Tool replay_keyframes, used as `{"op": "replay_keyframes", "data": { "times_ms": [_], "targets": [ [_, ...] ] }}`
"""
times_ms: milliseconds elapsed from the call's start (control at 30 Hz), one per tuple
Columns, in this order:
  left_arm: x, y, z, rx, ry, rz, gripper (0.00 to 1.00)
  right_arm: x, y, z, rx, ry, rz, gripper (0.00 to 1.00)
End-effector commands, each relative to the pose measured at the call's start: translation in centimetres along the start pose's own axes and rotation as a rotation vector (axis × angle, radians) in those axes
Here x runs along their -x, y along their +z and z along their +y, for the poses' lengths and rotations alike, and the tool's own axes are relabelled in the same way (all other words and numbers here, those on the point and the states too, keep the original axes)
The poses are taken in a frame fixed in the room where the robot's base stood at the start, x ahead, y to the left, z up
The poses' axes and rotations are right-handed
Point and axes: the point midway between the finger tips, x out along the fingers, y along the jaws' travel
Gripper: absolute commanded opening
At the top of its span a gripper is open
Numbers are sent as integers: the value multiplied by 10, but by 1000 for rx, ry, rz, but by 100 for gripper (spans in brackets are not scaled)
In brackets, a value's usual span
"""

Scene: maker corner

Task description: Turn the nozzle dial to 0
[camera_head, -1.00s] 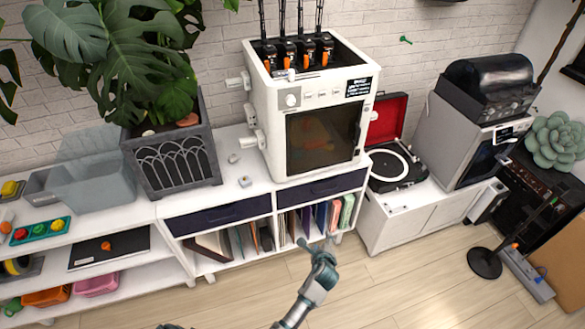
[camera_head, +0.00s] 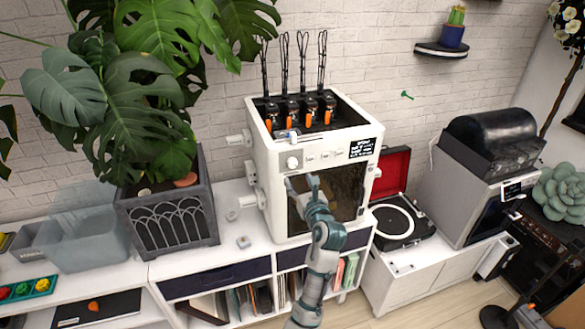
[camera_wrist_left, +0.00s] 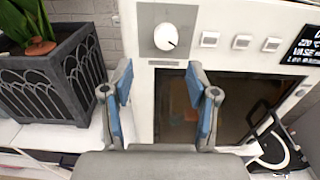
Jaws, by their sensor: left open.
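A white 3D printer (camera_head: 265,190) stands on the white cabinet. Its nozzle dial (camera_head: 292,163) is a round white knob at the upper left of the front face. In the left wrist view the dial (camera_wrist_left: 166,37) sits on a grey plate, with a small dark mark at its lower right; I cannot read any numbers. My left gripper (camera_head: 303,183) is open and empty in front of the printer door, just below the dial. In the wrist view its blue-padded fingers (camera_wrist_left: 160,85) are spread apart, below the dial and not touching it. My right gripper is not in view.
Square buttons (camera_wrist_left: 242,41) and a black display (camera_head: 362,148) lie right of the dial. The door handle (camera_wrist_left: 262,122) juts out at the right. A grey planter (camera_head: 170,222) stands left of the printer, a record player (camera_head: 400,220) right of it.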

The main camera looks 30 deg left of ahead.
Motion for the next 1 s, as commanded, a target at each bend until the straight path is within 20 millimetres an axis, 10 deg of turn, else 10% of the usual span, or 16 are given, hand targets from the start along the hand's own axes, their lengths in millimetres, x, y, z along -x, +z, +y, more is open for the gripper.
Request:
{"op": "replay_keyframes", "data": {
  "times_ms": [400,767,1000],
  "targets": [
    [-68,3,-6,-4,-2,-6,59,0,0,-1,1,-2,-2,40],
    [-82,0,0,2,-3,-1,59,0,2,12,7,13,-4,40],
    [-78,2,-3,-1,-1,-3,6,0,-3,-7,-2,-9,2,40]
  ]
}}
